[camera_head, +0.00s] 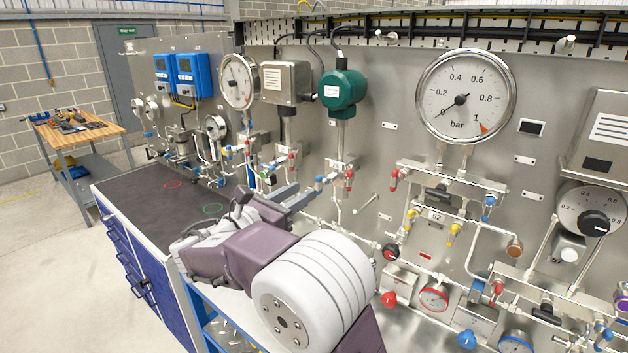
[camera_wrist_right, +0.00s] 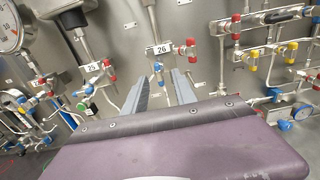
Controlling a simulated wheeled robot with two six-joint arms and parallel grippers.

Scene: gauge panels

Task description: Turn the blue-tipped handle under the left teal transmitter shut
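The teal transmitter (camera_head: 342,90) hangs on the panel in the head view, the only teal one I make out. Under it is a small valve block with a red-tipped handle (camera_head: 349,175) and a blue-tipped handle (camera_head: 318,184). In the right wrist view the block carries label 26 (camera_wrist_right: 158,50), with the blue tip (camera_wrist_right: 157,67) just below it. My right gripper (camera_head: 307,192) is in front of this block. Its two grey fingers (camera_wrist_right: 162,80) are apart and empty, with the blue tip showing beyond the gap between them. Contact cannot be told. My left gripper is out of view.
A grey transmitter (camera_head: 286,83) with its own valve block, label 25 (camera_wrist_right: 93,67), is left of the teal one. A large gauge (camera_head: 466,96) with a manifold and coloured handles is to the right. Thin pipes run below. The dark bench top (camera_head: 150,205) is mostly clear.

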